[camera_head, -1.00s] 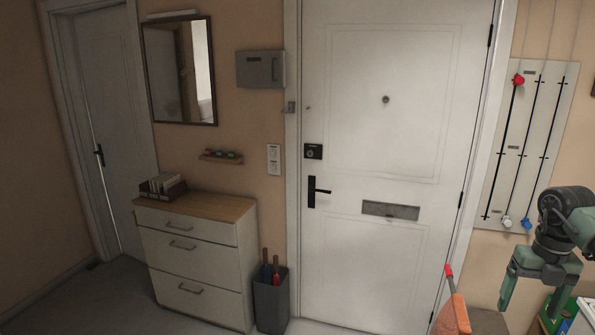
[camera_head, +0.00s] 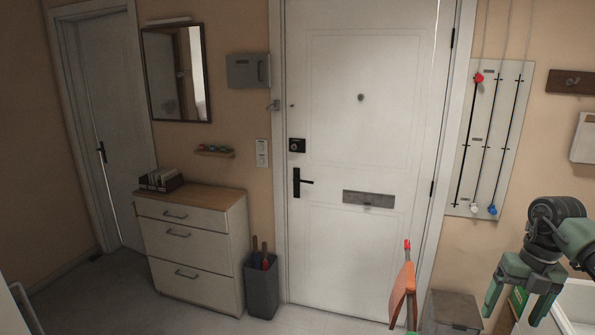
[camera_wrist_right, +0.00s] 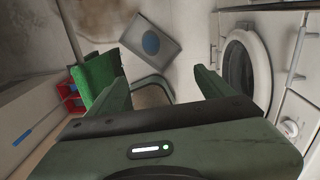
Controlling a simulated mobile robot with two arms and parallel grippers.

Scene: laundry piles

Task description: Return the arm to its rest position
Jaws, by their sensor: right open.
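My right gripper (camera_head: 511,311) shows at the lower right of the head view, with its green fingers pointing down. It is open, and nothing is between the fingers. In the right wrist view its two green fingers (camera_wrist_right: 158,88) stand wide apart over the floor. The right arm comes in from the right edge of the head view. My left gripper is not in view.
A white door (camera_head: 362,140) fills the middle, with a drawer cabinet (camera_head: 195,262) and a dark bin (camera_head: 261,290) to its left. An orange object (camera_head: 402,290) and a grey box (camera_head: 455,308) stand near the right gripper. A front-loading washer (camera_wrist_right: 246,67) shows in the wrist view.

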